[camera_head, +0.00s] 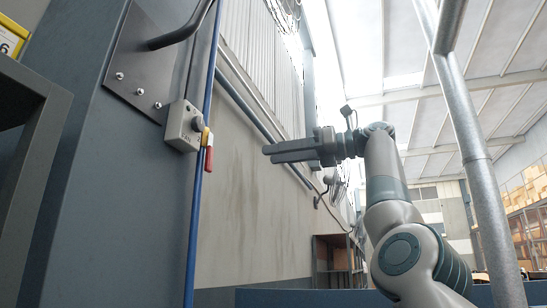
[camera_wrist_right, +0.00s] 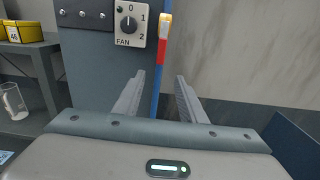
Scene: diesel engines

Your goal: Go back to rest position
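My right gripper (camera_head: 266,154) is raised in the middle of the head view, its fingers pointing left toward a blue-grey cabinet. In the right wrist view its two fingers (camera_wrist_right: 161,78) stand apart with a clear gap and nothing between them. A grey fan switch box (camera_head: 184,126) is on the cabinet, beyond the fingertips and apart from them. The box also shows in the wrist view (camera_wrist_right: 131,25), with a dark knob and the marks 0, 1 and 2. My left gripper is in neither view.
A blue pipe (camera_head: 194,220) runs upright along the cabinet (camera_head: 130,220), with a red and yellow piece (camera_head: 208,150) beside the switch. A metal post (camera_head: 480,180) stands at the right. In the wrist view, a shelf (camera_wrist_right: 32,52) holds a yellow box (camera_wrist_right: 24,31).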

